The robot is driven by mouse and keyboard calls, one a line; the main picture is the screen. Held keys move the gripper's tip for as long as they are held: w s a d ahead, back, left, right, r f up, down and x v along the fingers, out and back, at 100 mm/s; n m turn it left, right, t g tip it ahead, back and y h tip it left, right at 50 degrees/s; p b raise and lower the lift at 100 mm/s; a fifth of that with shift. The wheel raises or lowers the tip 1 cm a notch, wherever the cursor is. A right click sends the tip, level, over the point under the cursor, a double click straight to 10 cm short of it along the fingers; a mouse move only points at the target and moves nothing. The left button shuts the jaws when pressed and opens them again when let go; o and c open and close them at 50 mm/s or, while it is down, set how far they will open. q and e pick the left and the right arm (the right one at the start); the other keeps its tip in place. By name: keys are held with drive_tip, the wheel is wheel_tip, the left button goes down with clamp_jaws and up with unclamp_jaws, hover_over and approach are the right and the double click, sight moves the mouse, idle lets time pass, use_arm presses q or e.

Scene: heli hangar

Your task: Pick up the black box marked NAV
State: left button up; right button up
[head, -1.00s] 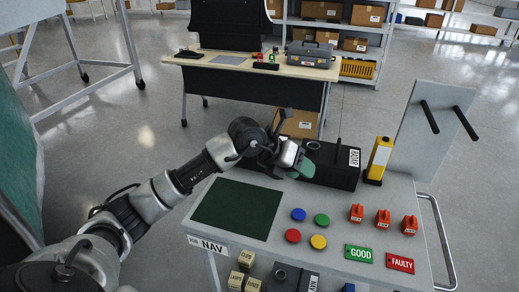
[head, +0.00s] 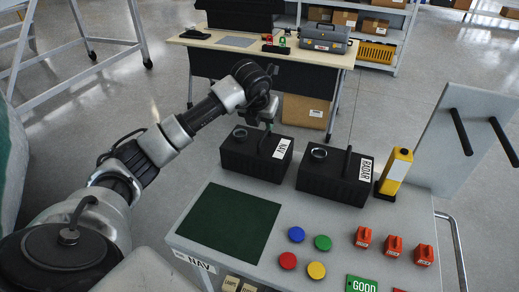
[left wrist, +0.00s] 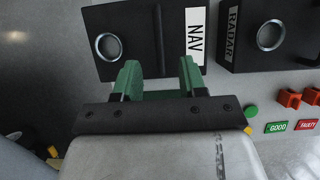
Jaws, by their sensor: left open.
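The black box marked NAV (head: 247,156) stands at the back left of the grey cart top, with a white label, a round ring and an upright black handle or bar on top. It also shows in the left wrist view (left wrist: 125,45). My left gripper (head: 268,121) is above the NAV box; its green fingers (left wrist: 158,72) are apart with nothing between them, just short of the box's near edge in the left wrist view. A similar black box marked RADAR (head: 330,177) stands to its right, apart from it. My right gripper is not in view.
The cart carries a dark green mat (head: 230,219), coloured round buttons, several orange items (head: 393,245) and a yellow-and-black device (head: 394,172). A panel with black pegs (head: 460,140) rises at the right. A desk (head: 255,48) stands behind.

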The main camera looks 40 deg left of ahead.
sight(264, 134)
use_arm(q)
drive_tip(key=shift+x, duration=1)
drive_tip(key=shift+f, duration=0.3)
drive_tip(key=p+x, duration=0.1)
drive_tip(key=x, duration=0.3)
drive_tip(key=shift+w+f, duration=0.1)
drive_tip(key=shift+f, duration=0.1)
drive_tip(key=shift+w+a+f, duration=0.1)
drive_tip(key=shift+w+f, duration=0.05)
drive_tip(key=shift+f, duration=0.2)
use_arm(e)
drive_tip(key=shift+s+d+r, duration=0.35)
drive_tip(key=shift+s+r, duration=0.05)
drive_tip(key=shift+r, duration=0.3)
use_arm(q)
drive_tip(key=shift+c, duration=0.2)
clamp_jaws()
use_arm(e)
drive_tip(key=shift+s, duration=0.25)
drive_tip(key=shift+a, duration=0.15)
